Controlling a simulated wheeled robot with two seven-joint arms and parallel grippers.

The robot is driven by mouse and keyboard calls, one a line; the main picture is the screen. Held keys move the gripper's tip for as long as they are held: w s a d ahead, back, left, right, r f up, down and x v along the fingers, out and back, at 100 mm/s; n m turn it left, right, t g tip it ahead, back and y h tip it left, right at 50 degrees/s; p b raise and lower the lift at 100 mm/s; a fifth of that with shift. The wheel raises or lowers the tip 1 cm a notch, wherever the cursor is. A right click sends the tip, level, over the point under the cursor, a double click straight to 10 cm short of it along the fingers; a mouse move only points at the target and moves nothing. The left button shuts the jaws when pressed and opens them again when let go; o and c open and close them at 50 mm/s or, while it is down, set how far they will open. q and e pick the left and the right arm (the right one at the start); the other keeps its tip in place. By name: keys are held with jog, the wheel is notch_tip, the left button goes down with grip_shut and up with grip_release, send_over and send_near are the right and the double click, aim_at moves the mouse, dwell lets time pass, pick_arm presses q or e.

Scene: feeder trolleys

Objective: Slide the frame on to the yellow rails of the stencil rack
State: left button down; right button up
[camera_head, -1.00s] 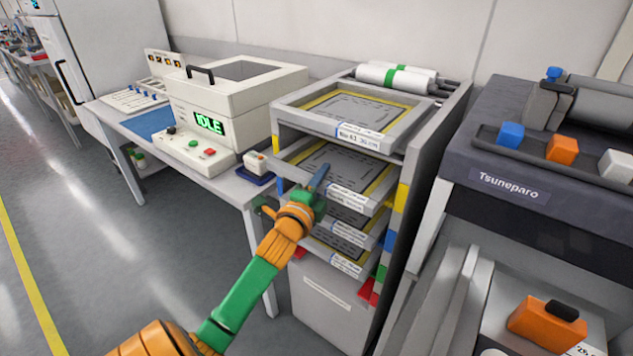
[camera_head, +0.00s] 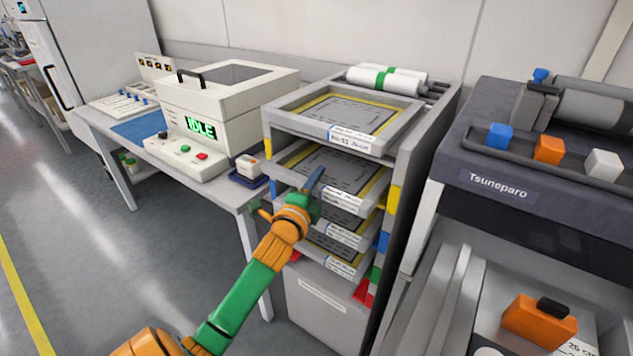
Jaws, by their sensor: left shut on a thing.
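The stencil rack (camera_head: 408,150) stands right of centre, with colour marks on its posts. A yellow mark (camera_head: 393,200) shows on its right post and another on its left post. The grey frame (camera_head: 372,205), with a dark mesh and a white label, is in the upper opening below the top frame. Its front edge sticks out of the rack. My right gripper is not in view.
Another frame (camera_head: 384,131) lies on top, and more frames fill the lower levels. A bench with a white machine (camera_head: 228,95) stands to the left. A dark Tsuneparo machine (camera_head: 560,200) stands close on the right. The floor at left is clear.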

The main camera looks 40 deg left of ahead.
pick_arm(q)
jog(key=shift+w+a, duration=0.1)
jog(key=shift+w, duration=1.05)
grip_release()
jog(key=shift+s, duration=0.1)
dwell(0.3)
jog(key=shift+r, duration=0.1)
dwell(0.4)
jog(key=shift+r+p, duration=0.5)
jog(key=shift+p, duration=0.1)
jog(key=shift+p+v, duration=1.15)
jog(key=shift+v, duration=1.35)
jog(key=v, duration=0.3)
jog(key=shift+p, duration=0.35)
